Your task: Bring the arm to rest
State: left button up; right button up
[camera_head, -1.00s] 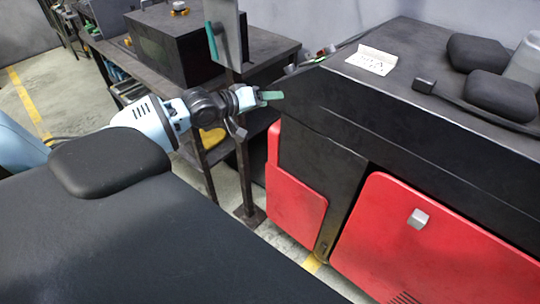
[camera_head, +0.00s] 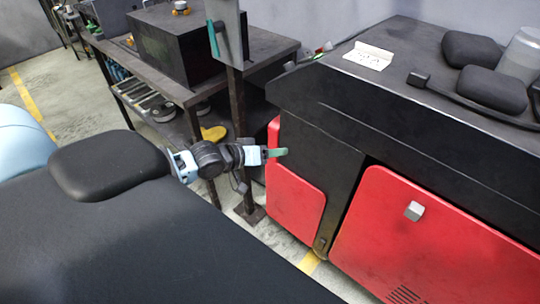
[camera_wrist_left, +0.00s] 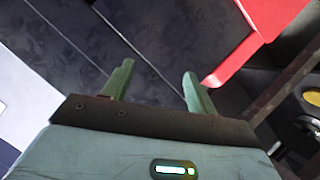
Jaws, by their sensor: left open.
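My left gripper (camera_head: 277,153) has green fingertips and shows in the head view between my dark body at the front and the red and black machine (camera_head: 323,108). Its arm comes in from the left, low, partly hidden behind my dark body. In the left wrist view the two green fingers of the left gripper (camera_wrist_left: 158,88) stand apart with nothing between them. The machine's dark side lies beyond the fingers. My right gripper is in neither view.
A dark metal workbench (camera_head: 262,52) with a black box (camera_head: 172,45) stands at the back left, its post (camera_head: 239,140) close beside my gripper. A yellow object (camera_head: 213,133) lies on its lower shelf. A white card (camera_head: 368,56) and black pads (camera_head: 478,50) lie on the machine.

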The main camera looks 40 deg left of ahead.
pick_arm(q)
jog(key=shift+s+d+f, duration=0.25)
jog(key=shift+s+f, duration=0.05)
jog(key=shift+f, duration=0.05)
dwell(0.4)
jog(key=s+d+f+m+g, duration=0.1)
jog(key=s+d+f, duration=0.3)
jog(key=s, duration=0.6)
jog(key=s+d+f+m+g+y, duration=0.1)
jog(key=s+d+f+m, duration=0.1)
jog(key=s+d+f, duration=0.3)
jog(key=s+d+f+m+g+y+p, duration=0.1)
jog(key=s+d+f+m, duration=0.1)
jog(key=s+d+f, duration=0.3)
jog(key=s+f, duration=0.4)
jog(key=s, duration=0.7)
jog(key=shift+s+d+f+m+g, duration=0.15)
jog(key=shift+s+f+m+g, duration=0.15)
jog(key=shift+g, duration=0.1)
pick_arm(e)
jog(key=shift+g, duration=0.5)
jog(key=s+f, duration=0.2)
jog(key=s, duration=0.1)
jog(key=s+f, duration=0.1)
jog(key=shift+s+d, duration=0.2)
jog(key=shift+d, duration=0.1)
pick_arm(q)
jog(key=shift+y, duration=0.3)
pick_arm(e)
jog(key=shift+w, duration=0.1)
